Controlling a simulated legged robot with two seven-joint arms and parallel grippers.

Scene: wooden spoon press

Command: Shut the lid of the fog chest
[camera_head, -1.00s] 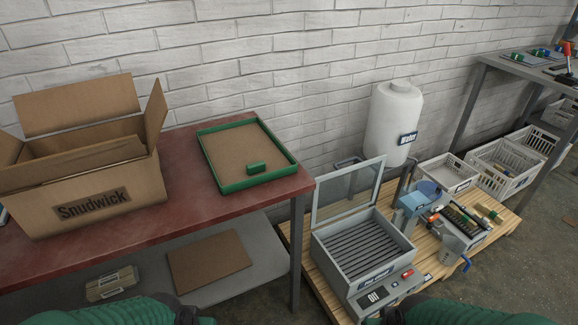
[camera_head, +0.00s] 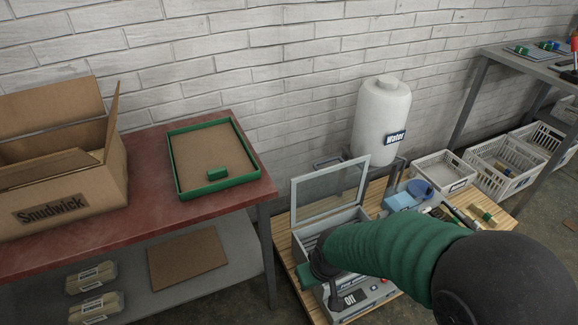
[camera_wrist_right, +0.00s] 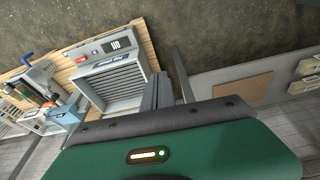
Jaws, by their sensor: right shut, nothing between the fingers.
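The fog chest (camera_head: 306,238) is a grey box with a slatted inside, standing on a wooden pallet. Its framed see-through lid (camera_head: 298,207) stands raised at the back, so the chest is open. In the right wrist view the chest (camera_wrist_right: 92,61) appears upside down, with its slats uncovered. My right arm reaches across the front of the chest and hides part of it in the head view. My right gripper (camera_wrist_right: 158,92) is shut and empty, beside the chest in the right wrist view. I cannot tell whether it touches anything. My left gripper is out of view.
A red-topped table (camera_head: 235,200) stands left of the chest, carrying a cardboard box (camera_head: 70,190) and a green-rimmed tray (camera_head: 172,165). A white water tank (camera_head: 378,115) stands behind. Crates and a tool caddy are to the right.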

